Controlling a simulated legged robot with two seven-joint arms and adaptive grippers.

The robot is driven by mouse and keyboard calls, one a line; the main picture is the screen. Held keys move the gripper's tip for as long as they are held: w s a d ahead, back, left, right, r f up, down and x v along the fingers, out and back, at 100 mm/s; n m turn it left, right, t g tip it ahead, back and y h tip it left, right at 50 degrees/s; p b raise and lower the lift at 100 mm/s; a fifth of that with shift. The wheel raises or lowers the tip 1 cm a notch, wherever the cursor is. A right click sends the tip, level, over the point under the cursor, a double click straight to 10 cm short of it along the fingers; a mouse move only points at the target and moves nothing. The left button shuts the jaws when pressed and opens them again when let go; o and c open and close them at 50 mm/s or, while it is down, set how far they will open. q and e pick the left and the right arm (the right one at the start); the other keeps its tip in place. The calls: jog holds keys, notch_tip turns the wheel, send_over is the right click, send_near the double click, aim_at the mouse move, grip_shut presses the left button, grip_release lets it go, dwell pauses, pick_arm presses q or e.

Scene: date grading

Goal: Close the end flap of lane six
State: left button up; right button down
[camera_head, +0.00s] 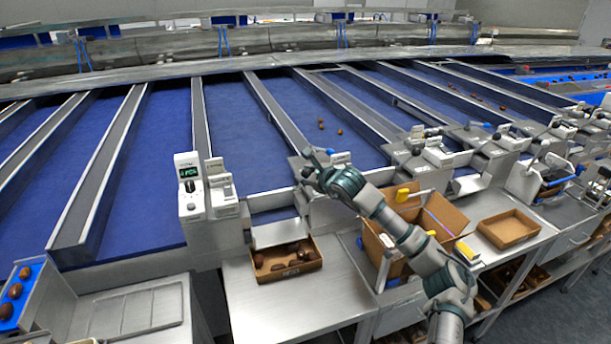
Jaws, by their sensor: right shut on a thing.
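Blue lanes (240,135) between metal rails run away from me and end at a row of grey metal housings. My right gripper (313,163) is at the top of one housing, at the lower end of a lane. It is shut on a small grey part there, which looks like the lever of an end flap. The gripper hides most of it, and I cannot read a lane number or tell how far the flap is closed. A few brown dates (322,124) lie on the blue lane behind the gripper. My left gripper is not in view.
A cardboard tray with dates (287,271) stands on the steel bench below a chute. An open cardboard box (375,245) is beside my right forearm. An empty tray (508,229) is further right. A white unit with a green display (189,172) stands left.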

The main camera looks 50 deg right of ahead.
jog(key=shift+f, duration=0.45)
jog(key=c, duration=0.8)
grip_release()
jog(key=shift+s+r, duration=0.1)
jog(key=shift+s, duration=0.05)
jog(key=shift+r, duration=0.1)
jog(key=shift+s+r, duration=0.25)
jog(key=shift+s, duration=0.2)
jog(key=v, duration=1.1)
jog(key=shift+a, duration=0.1)
